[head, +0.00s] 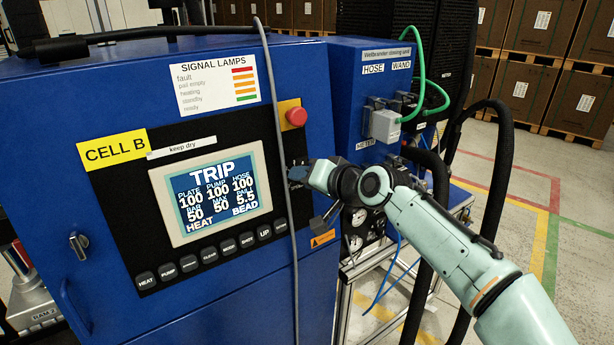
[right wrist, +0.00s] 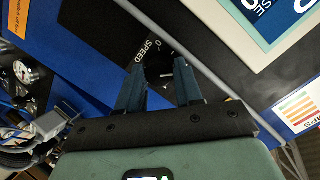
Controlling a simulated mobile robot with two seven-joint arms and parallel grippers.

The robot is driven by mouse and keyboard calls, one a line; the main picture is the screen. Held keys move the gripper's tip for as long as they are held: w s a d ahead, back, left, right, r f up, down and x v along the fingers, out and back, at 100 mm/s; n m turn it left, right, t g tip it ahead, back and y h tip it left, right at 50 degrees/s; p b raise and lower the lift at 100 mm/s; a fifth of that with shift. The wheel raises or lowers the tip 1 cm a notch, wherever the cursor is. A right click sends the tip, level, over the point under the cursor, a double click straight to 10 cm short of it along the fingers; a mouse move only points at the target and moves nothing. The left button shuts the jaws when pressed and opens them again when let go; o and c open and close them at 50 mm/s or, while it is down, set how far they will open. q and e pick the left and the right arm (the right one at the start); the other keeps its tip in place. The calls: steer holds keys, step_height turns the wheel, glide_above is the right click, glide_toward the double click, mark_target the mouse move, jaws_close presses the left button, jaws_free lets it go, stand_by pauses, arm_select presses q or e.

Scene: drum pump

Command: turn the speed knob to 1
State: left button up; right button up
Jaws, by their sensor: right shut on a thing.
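The speed knob (right wrist: 160,82) is a dark knob on the black panel, beside the white word SPEED (right wrist: 149,52) and a 0 mark in the right wrist view. My right gripper (right wrist: 158,68) has its two blue-grey fingers on either side of the knob, shut on it. In the head view the right gripper (head: 299,174) reaches the panel just right of the grey hose, and it hides the knob. The knob's pointer and the mark 1 cannot be made out. My left gripper is not in view.
The screen (head: 212,192) reads TRIP, with a row of buttons (head: 210,256) below it. A red mushroom button (head: 296,117) sits above my right gripper. A grey hose (head: 281,150) hangs close by. A blue box (head: 374,60) with green cables and thick black hoses stand right.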

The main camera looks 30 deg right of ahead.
steer(key=shift+a+f+n+h, duration=0.1)
steer(key=shift+n+h, duration=0.4)
steer(key=shift+n, duration=1.25)
steer(key=shift+n+h, duration=0.5)
steer(key=shift+n, duration=1.25)
steer(key=o, duration=1)
steer(key=b+v, duration=0.1)
steer(key=v, duration=1.2)
steer(key=shift+s+b, duration=0.25)
steer(key=shift+b, duration=0.05)
